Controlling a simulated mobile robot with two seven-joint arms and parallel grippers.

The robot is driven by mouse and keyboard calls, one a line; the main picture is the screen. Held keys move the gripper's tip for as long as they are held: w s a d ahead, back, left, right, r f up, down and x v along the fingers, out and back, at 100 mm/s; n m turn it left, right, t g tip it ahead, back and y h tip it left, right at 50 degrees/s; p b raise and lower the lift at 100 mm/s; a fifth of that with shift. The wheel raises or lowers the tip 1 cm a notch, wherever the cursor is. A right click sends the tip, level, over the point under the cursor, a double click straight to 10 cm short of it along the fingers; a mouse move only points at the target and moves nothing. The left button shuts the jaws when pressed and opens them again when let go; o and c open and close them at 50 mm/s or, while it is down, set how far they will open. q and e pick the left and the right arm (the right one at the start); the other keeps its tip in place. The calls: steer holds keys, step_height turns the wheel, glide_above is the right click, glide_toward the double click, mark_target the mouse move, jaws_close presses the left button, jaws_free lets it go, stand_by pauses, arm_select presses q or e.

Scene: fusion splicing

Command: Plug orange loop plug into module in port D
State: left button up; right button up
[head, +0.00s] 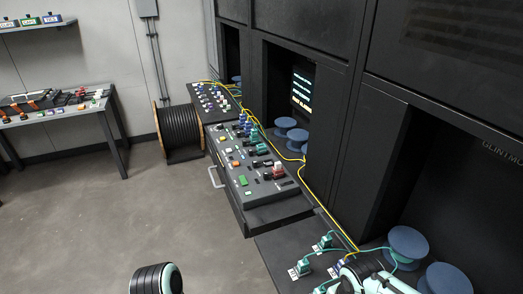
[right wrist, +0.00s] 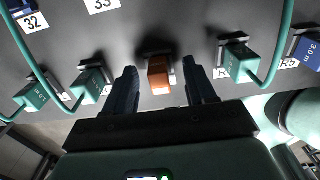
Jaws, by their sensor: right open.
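The orange loop plug (right wrist: 159,76) is seated in a dark panel in the right wrist view. My right gripper (right wrist: 163,88) is open, with one dark finger on each side of the plug and gaps between. The fingers do not appear to touch it. In the head view my right arm covers this area at the bottom right, and the orange plug cannot be made out there. Port D and its module cannot be told apart on the console (head: 262,215) at this size. My left gripper is not in view; only part of an arm shows at the bottom.
Teal plugs with cables (right wrist: 239,62) and (right wrist: 91,85) flank the orange plug. A blue plug (right wrist: 306,52) sits at the right. Cables loop close above the panel. In the head view, blue spools (head: 408,243) stand at the lower right and a cable drum (head: 178,130) stands behind.

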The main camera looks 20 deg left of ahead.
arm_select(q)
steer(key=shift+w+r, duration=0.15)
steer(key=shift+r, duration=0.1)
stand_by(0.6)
arm_select(e)
jaws_close()
steer(key=shift+r, duration=0.1)
steer(key=shift+r+p, duration=1.25)
steer(key=shift+r, duration=0.25)
steer(key=shift+r+p, duration=0.85)
steer(key=shift+r, duration=0.6)
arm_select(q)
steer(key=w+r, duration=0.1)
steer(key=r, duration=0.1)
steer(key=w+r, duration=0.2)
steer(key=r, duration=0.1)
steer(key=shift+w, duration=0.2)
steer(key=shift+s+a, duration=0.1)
arm_select(e)
steer(key=shift+a+f, duration=0.1)
